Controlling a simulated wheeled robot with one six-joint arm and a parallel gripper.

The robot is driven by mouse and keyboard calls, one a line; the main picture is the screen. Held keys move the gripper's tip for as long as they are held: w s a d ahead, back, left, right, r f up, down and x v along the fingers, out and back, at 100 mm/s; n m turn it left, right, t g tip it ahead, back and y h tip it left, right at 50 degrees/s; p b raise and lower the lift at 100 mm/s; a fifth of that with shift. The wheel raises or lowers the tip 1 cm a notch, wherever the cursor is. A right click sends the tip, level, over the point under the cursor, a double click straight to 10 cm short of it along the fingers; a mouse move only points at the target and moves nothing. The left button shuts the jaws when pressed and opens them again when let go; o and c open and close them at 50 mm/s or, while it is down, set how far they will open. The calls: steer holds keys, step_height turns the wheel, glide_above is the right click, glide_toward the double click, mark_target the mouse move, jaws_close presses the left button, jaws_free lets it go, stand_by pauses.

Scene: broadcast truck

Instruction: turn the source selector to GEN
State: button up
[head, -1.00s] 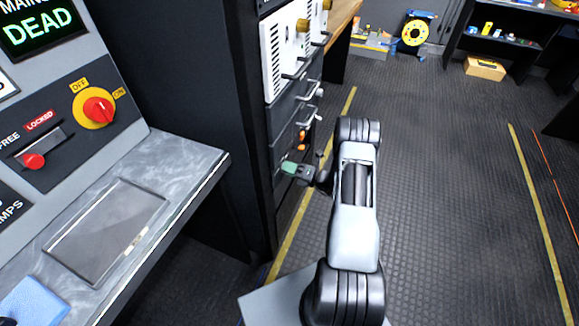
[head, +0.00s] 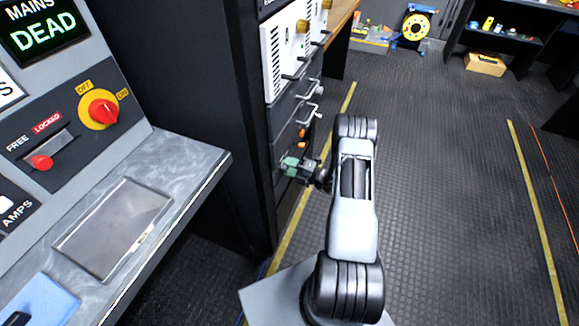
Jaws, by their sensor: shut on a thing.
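No selector marked GEN shows in the head view. The panel at left has a red rotary knob (head: 103,111) on a yellow disc marked OFF and ON, with its grip slanting towards ON. Below it, a red-knobbed slide lever (head: 42,162) sits at the FREE end of its slot, away from LOCKED. A lit display (head: 42,33) reads MAINS DEAD. My gripper (head: 296,166) is at the lower front of the equipment rack, well right of the panel. It appears shut on a small green object (head: 289,162); its fingertips are too small and dark to make out clearly.
The dark rack (head: 270,120) with handled units stands between panel and arm. The floor (head: 440,190) at right is clear.

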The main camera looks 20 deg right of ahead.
stand_by(0.3)
steer(key=o, duration=0.9)
steer(key=v, duration=1.4)
steer(key=shift+a, duration=0.1)
